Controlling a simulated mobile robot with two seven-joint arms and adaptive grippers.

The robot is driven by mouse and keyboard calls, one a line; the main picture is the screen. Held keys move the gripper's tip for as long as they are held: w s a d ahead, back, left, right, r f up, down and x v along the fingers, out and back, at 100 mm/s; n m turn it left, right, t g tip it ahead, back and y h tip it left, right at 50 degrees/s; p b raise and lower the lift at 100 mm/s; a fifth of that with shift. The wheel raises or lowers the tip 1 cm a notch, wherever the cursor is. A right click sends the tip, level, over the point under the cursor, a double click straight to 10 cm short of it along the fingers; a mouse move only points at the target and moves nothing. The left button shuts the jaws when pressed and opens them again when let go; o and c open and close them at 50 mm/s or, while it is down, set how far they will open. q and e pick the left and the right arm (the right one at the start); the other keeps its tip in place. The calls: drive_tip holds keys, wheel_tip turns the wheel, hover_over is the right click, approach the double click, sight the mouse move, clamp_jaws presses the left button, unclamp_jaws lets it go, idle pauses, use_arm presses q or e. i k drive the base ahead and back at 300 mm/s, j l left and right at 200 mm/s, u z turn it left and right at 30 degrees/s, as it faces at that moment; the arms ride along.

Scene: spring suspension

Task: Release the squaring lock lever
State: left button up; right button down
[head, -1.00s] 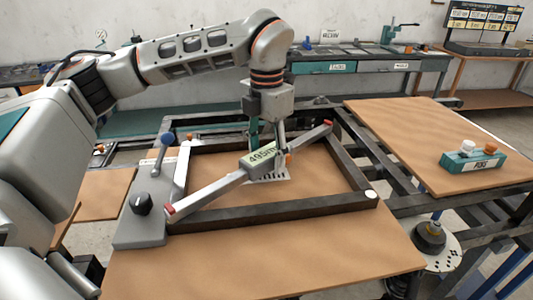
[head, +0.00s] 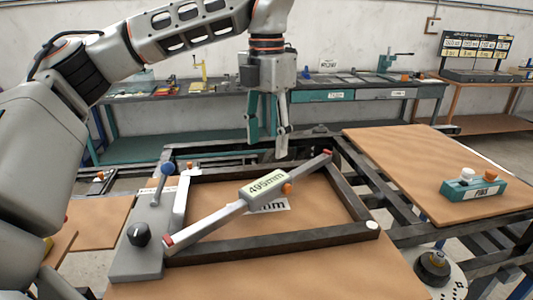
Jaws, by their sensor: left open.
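The squaring lock lever (head: 161,184) is a metal rod with a blue ball knob. It stands up, leaning slightly, on a grey base block (head: 136,262) at the frame's left side. A black knob (head: 139,235) sits on the same block. A dark rectangular frame (head: 270,238) lies on the brown board. A measuring bar (head: 208,223) with a green 495mm display lies diagonally across it, red tips near opposite corners. My left gripper (head: 266,150) is open and empty, pointing down above the frame's far side, right of the lever. My right gripper is not in view.
A brown board (head: 420,150) at right carries a teal block (head: 473,190) with a white and an orange knob. A round black-knobbed fixture (head: 433,267) stands at lower right. A workbench (head: 330,92) with tools runs along the back wall.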

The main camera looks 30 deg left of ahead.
sight(168, 168)
drive_tip(key=k, duration=1.5)
